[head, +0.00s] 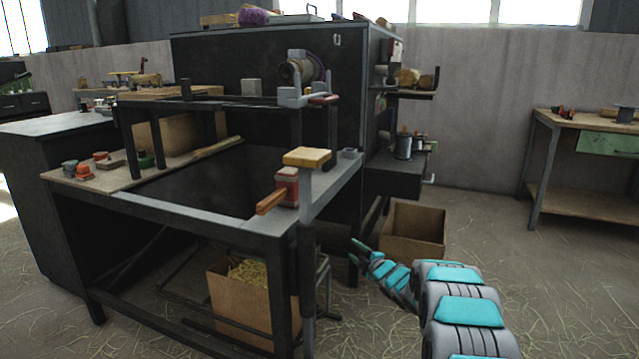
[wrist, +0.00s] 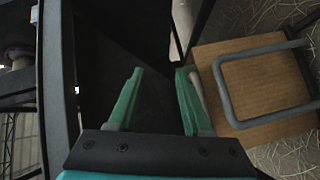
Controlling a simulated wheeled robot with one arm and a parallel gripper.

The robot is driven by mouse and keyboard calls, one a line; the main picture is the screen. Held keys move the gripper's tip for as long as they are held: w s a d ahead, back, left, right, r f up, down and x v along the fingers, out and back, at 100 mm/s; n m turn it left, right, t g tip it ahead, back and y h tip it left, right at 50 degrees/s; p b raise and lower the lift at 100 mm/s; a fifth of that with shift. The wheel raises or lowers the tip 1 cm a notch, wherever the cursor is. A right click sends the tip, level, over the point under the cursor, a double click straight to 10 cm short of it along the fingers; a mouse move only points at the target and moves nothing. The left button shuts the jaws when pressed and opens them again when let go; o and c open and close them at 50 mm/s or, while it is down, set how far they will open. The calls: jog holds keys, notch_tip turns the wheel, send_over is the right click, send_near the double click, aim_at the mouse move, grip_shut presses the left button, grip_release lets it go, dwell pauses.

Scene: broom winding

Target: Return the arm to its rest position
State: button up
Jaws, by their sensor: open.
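My gripper (wrist: 157,72) shows in the wrist view with its two green fingers apart and nothing between them. Beyond the fingers is a dark surface. In the head view my grey and turquoise arm reaches in from the lower right, and my gripper (head: 362,249) is at its far end, low beside the right end of the workbench (head: 265,221). The fingertips are small there and partly merge with the dark background. The gripper is left of an open cardboard box on the floor and apart from it, as far as I can tell.
The cardboard box (head: 415,232) stands behind my arm. Another box (head: 243,310) with straw sits under the workbench. In the wrist view a grey tubular frame (wrist: 262,85) is at right, and a dark post (wrist: 56,80) at left. Floor toward the right table (head: 590,180) is clear except straw.

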jog(key=s+d+r+m+h, duration=0.3)
jog(key=d+r+m+h, duration=0.1)
jog(key=r, duration=0.2)
jog(key=s+d+r+m+g+h+p, duration=0.1)
jog(key=s+d+r+m+g+h, duration=0.2)
jog(key=s, duration=0.6)
jog(key=s+d+r+m+g+h+p, duration=0.1)
jog(key=s+d+r+m+g, duration=0.2)
jog(key=s, duration=0.7)
jog(key=s+a+m+g+p, duration=0.1)
jog(key=s+a+m+g, duration=0.1)
jog(key=s, duration=1.4)
jog(key=s+a+r+m+g, duration=0.1)
jog(key=s+m+g, duration=0.3)
jog(key=s, duration=1.3)
jog(key=s+a+m+g+y+p, duration=0.1)
jog(key=s+a+m+g, duration=0.2)
jog(key=s, duration=1.4)
jog(key=shift+a+r+m+g+p, duration=0.4)
jog(key=shift+a+g, duration=0.15)
jog(key=shift+g, duration=0.35)
